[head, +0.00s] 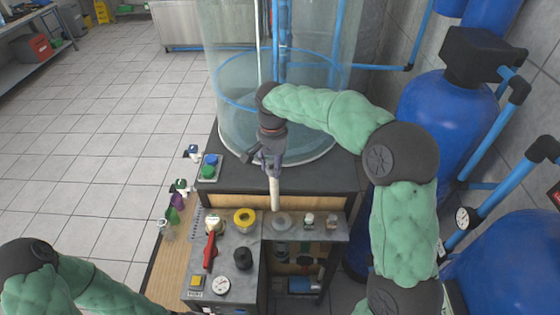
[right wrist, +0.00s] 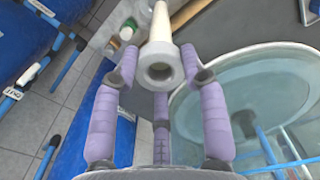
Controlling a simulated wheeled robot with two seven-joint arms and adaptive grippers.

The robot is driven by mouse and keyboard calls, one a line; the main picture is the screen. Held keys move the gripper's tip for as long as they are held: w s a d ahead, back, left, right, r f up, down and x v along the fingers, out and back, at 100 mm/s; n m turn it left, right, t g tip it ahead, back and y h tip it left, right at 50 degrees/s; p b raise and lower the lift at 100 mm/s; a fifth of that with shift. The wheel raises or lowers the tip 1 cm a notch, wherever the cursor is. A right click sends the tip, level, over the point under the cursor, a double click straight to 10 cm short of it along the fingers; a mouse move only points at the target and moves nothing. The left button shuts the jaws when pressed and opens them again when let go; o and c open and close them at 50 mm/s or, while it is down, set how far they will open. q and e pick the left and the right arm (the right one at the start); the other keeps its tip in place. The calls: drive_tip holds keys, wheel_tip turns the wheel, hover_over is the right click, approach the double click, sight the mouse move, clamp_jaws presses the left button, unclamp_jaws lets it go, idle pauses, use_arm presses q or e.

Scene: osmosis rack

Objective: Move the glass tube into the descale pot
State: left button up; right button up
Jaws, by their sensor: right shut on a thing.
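My right gripper (head: 271,165) is shut on a pale, opaque-looking tube, the only likely glass tube (head: 275,193) in view. The tube hangs nearly upright, its lower end just above the bench near a grey round fitting (head: 282,222). In the right wrist view the gripper (right wrist: 160,78) has its purple fingers around the tube (right wrist: 160,62), whose hollow end faces the camera. A yellow-rimmed round pot (head: 245,220) stands left of the tube's lower end. I cannot tell for sure which vessel is the descale pot. My left gripper is out of view.
A large clear water tank (head: 225,120) stands behind the bench. Blue cylinders (head: 435,125) and pipes fill the right side. A red lever (head: 210,250), a black knob (head: 242,258) and a gauge (head: 221,285) sit on the front panel. Small bottles (head: 309,219) stand to the right.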

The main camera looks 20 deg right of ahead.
use_arm(q)
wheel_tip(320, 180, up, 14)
drive_tip(key=p, duration=1.2)
drive_tip(key=shift+p, duration=0.3)
use_arm(e)
drive_tip(key=w+a+f+n, duration=0.2)
drive_tip(key=w+a+n, duration=0.2)
drive_tip(key=a, duration=0.6)
drive_tip(key=shift+w+f+n, duration=0.15)
drive_tip(key=shift+w+n, duration=0.05)
drive_tip(key=shift+n, duration=0.3)
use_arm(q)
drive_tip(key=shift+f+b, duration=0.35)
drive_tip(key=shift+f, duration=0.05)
use_arm(e)
drive_tip(key=shift+a, duration=0.1)
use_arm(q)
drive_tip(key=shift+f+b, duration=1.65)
use_arm(e)
drive_tip(key=shift+f, duration=2.15)
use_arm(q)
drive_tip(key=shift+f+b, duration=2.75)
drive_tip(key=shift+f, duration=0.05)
use_arm(e)
wheel_tip(320, 180, down, 8)
drive_tip(key=shift+r, duration=0.15)
